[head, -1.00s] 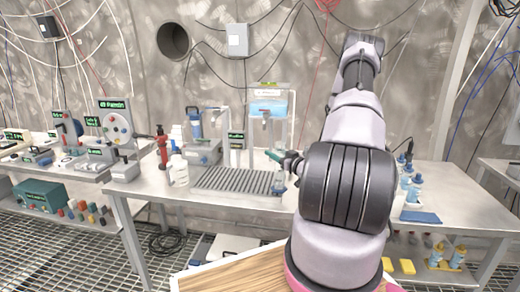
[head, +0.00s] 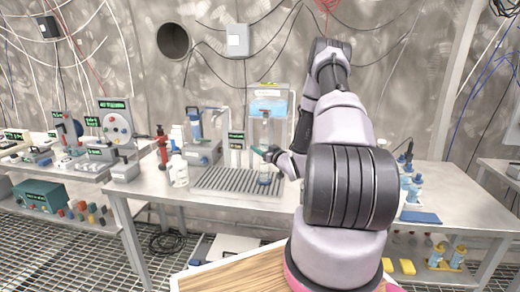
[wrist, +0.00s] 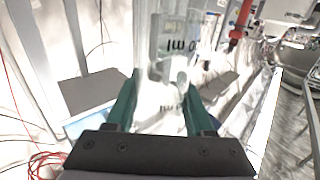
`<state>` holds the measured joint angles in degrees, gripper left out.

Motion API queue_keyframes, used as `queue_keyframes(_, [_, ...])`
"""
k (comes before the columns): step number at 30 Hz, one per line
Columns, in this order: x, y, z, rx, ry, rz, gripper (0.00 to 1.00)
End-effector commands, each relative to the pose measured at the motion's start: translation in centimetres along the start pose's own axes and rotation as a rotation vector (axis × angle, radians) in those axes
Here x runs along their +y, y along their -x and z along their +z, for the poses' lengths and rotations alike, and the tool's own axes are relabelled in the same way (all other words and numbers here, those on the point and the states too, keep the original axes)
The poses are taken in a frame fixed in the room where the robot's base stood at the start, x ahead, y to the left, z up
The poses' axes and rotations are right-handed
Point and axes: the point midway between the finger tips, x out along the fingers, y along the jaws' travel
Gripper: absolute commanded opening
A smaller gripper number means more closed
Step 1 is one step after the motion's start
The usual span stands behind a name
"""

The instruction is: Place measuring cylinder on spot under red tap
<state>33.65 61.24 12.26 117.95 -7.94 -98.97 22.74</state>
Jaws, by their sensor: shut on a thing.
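The clear measuring cylinder (head: 264,178) is upright over the right end of the slatted grey tray in the head view. I cannot tell whether its base touches the tray. My gripper (head: 267,153), with green fingers, is shut on it from the right. In the wrist view the transparent cylinder (wrist: 165,45) is between the two green fingers of my gripper (wrist: 160,85). The small red tap (head: 265,113) is below the blue-filled tank (head: 268,104), nearly in line above the cylinder. The spot itself cannot be made out.
The slatted tray (head: 215,180) lies on the steel bench, with a pump-like device (head: 203,150) behind it. A white bottle (head: 179,170) and a red device (head: 162,150) stand left. Blue-topped bottles (head: 412,186) stand right. My arm hides much of the bench's right half.

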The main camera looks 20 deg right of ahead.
Motion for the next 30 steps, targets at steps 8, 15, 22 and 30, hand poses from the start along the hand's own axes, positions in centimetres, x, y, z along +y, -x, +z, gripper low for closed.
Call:
queue_keyframes(8, [0.0, 0.0, 0.2, 0.0, 0.0, 0.0, 0.83])
queue_keyframes(15, [0.0, 0.0, 0.2, 0.0, 0.0, 0.0, 0.83])
queue_keyframes(22, [0.2, 1.1, 0.1, -0.002, -0.001, 0.003, 0.83])
queue_keyframes(30, [0.2, 6.8, 0.1, -0.003, -0.004, 0.004, 0.83])
